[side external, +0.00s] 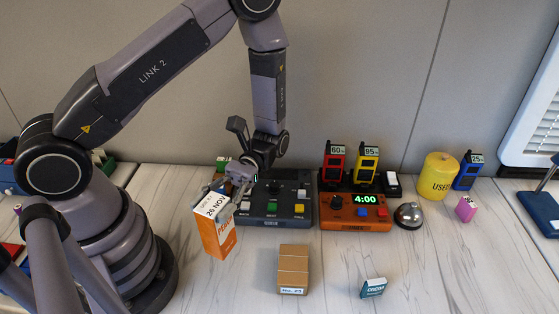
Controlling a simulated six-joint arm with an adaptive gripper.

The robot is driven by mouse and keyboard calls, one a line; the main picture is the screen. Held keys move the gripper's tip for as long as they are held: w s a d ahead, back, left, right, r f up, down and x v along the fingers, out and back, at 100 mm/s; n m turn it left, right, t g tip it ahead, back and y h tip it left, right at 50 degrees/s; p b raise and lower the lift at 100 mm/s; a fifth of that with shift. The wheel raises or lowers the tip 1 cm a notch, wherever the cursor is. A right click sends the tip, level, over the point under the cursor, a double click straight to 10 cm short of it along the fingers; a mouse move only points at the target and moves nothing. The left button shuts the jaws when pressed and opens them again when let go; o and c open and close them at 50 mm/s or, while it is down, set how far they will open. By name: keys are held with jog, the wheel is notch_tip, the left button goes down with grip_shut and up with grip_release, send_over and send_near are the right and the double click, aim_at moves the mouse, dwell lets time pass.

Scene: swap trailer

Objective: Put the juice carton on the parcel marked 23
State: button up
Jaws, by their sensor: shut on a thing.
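The juice carton (216,238) is orange with a white top that reads "26 NOV". It is tilted, in front of the dark control box, left of the parcel. My gripper (236,190) is shut on the carton near its top; the fingertips are partly hidden. I cannot tell whether the carton's bottom touches the table. The parcel (293,264) is a brown cardboard box with a white label that seems to read "No. 23". It lies on the table to the right of and nearer than the carton, with its top bare.
Behind are a dark button box (273,208) and an orange timer (354,217) showing 4:00. A small teal box (373,288) lies right of the parcel.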

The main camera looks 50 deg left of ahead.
jog(key=w+d+n+t+h, duration=0.7)
jog(key=w+n+t+h, duration=0.1)
jog(key=w+t+h, duration=0.15)
notch_tip(320, 180, down, 8)
jog(key=w, duration=0.1)
jog(key=shift+w+n, duration=0.25)
jog(key=shift+n, duration=0.15)
jog(key=shift+d+f, duration=0.1)
jog(key=shift+f, duration=0.05)
jog(key=o, duration=1.2)
